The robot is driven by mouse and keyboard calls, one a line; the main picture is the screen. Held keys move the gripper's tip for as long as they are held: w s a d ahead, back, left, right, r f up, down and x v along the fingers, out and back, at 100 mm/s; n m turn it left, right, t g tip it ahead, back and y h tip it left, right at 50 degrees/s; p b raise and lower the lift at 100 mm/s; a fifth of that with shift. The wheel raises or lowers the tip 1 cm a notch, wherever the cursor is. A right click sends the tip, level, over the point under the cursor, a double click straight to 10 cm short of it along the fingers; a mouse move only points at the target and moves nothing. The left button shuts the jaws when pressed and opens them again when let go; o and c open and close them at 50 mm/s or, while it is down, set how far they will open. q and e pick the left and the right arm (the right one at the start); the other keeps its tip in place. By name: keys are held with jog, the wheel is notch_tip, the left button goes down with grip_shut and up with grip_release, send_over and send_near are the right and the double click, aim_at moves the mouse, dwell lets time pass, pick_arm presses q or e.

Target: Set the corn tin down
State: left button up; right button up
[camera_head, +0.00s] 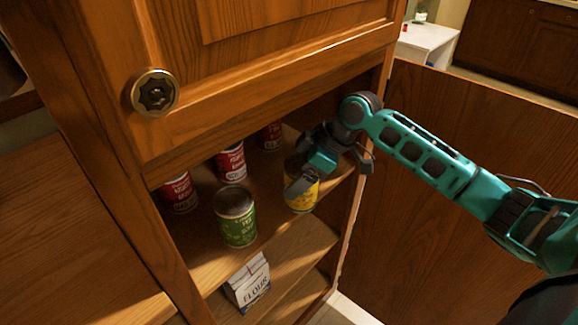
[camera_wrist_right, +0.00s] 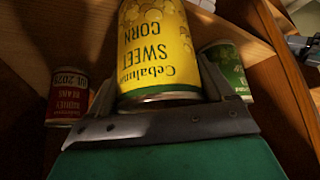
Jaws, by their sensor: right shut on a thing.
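The corn tin is yellow with a "sweet corn" label. In the head view the corn tin (camera_head: 302,194) is at the right front of the cabinet's upper shelf, partly covered by my right gripper (camera_head: 298,182). In the right wrist view the corn tin (camera_wrist_right: 158,50) fills the middle, between the two fingers of my right gripper (camera_wrist_right: 160,95), which is shut on it. Whether its base touches the shelf is hard to tell. My left gripper is not in view.
A green tin (camera_head: 236,216) stands at the shelf's front, left of the corn tin. Red tins (camera_head: 231,162), (camera_head: 179,192) and (camera_head: 271,136) stand further back and left. A flour box (camera_head: 248,283) is on the lower shelf (camera_head: 300,245). An open cabinet door (camera_head: 440,130) is at right.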

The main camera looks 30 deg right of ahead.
aim_at(293, 158)
jog(key=w, duration=0.3)
jog(key=shift+w+a+r, duration=0.1)
jog(key=shift+w+a, duration=0.1)
jog(key=shift+w, duration=0.15)
jog(key=shift+s+d+f, duration=0.1)
jog(key=shift+s+f, duration=0.05)
jog(key=shift+f, duration=0.15)
jog(key=shift+f, duration=0.1)
jog(key=o, duration=1.3)
jog(key=shift+f, duration=0.1)
jog(key=shift+s+d+r, duration=0.1)
jog(key=shift+r, duration=0.3)
jog(key=s+d, duration=0.2)
jog(key=d, duration=0.1)
jog(key=s+d, duration=0.2)
jog(key=d, duration=0.1)
jog(key=s+d, duration=0.3)
jog(key=d, duration=0.1)
jog(key=shift+d+r, duration=0.1)
jog(key=shift+r, duration=0.15)
